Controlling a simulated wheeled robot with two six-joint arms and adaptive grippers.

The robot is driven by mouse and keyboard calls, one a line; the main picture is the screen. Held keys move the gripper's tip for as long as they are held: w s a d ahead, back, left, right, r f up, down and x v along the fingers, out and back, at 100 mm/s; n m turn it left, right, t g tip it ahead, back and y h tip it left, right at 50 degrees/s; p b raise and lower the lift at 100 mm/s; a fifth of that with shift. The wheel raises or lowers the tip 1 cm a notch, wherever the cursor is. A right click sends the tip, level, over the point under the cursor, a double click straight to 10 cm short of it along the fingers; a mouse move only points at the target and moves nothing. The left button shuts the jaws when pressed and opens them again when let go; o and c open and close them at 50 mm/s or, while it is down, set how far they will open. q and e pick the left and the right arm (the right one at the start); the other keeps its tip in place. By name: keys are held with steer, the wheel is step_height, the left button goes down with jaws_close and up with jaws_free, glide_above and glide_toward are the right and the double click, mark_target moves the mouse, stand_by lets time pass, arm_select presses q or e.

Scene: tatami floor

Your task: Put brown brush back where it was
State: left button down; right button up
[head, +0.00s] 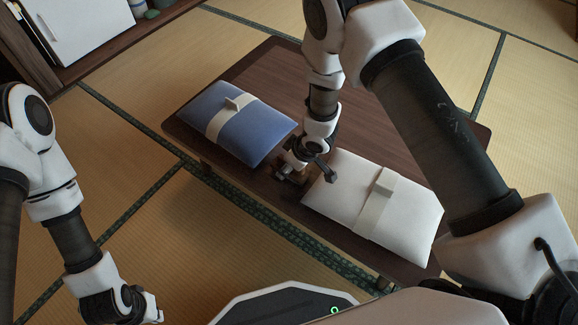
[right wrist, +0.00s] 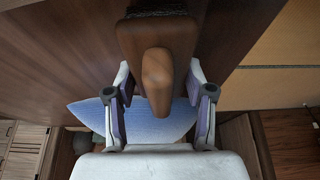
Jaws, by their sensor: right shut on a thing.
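The brown brush (right wrist: 157,72) shows in the right wrist view, with a rounded wooden handle, a darker block and dark bristles at the top edge. My right gripper (right wrist: 160,88) is shut on its handle, one finger on each side. In the head view the right gripper (head: 292,172) is low over the dark table, between the two cushions, and mostly hides the brush. I cannot tell whether the brush touches the table. My left gripper (head: 150,312) is at the bottom left, away from the table, with its fingers too unclear to judge.
A blue cushion (head: 262,132) with a cream band lies on the left of the dark wooden table (head: 262,72). A white cushion (head: 335,192) with a band lies on the right. A cabinet with a white door (head: 85,25) stands at the upper left. Tatami floor surrounds the table.

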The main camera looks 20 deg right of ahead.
steer(key=shift+f, duration=0.1)
steer(key=o, duration=1.3)
steer(key=p+v, duration=0.4)
steer(key=v, duration=0.7)
steer(key=shift+r, duration=0.25)
steer(key=shift+s+d+r+p, duration=0.1)
steer(key=shift+s+r+p, duration=0.05)
steer(key=shift+r+p, duration=0.2)
